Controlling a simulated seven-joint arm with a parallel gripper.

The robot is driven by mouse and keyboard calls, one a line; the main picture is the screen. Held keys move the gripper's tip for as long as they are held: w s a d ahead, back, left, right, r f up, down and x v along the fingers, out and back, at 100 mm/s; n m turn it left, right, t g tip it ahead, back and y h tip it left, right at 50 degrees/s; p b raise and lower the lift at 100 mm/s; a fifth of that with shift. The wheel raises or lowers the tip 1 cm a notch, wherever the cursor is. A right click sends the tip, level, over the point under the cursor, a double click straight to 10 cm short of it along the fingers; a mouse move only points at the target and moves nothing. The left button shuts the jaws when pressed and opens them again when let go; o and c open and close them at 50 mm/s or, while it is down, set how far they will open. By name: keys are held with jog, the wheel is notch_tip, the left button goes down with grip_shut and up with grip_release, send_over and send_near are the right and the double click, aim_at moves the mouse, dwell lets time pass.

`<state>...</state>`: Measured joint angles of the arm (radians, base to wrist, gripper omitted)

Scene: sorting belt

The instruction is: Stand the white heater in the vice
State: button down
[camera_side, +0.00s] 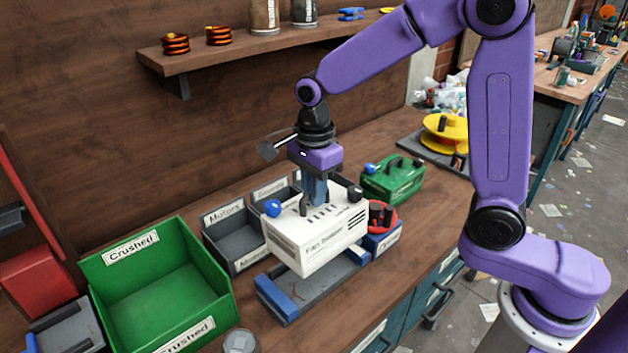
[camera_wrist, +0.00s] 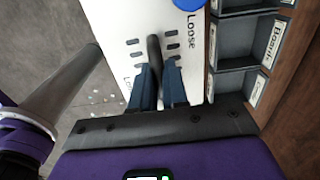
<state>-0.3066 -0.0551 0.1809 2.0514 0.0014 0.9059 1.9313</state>
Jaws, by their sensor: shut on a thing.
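The white heater (camera_side: 302,238) is a box with a blue knob, a black knob and printed text on its front. My gripper (camera_side: 317,203) is above it, fingers pointing down, shut on the dark handle on its top. The wrist view shows my gripper's two blue fingers (camera_wrist: 158,78) on either side of the handle (camera_wrist: 154,48), with the white top (camera_wrist: 118,22) around it. The heater looks upright. The vice (camera_side: 287,297), grey with blue jaws, is below it and partly hidden by it. I cannot tell whether heater and vice touch.
A green "Crushed" bin (camera_side: 222,290) stands at left. Small grey labelled bins (camera_side: 234,240) are behind the heater. A green case (camera_side: 395,182) and a red object with black tops (camera_side: 388,222) stand close at its right. A shelf (camera_side: 230,56) hangs above.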

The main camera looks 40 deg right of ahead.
aim_at(311, 210)
jog(key=shift+f, duration=1.85)
jog(key=shift+w+f, duration=0.1)
jog(key=shift+f, duration=0.05)
jog(key=shift+w+f, duration=0.3)
jog(key=shift+f, duration=3.45)
jog(key=c, duration=1.1)
grip_release()
jog(key=shift+s, duration=0.1)
jog(key=shift+o, duration=0.2)
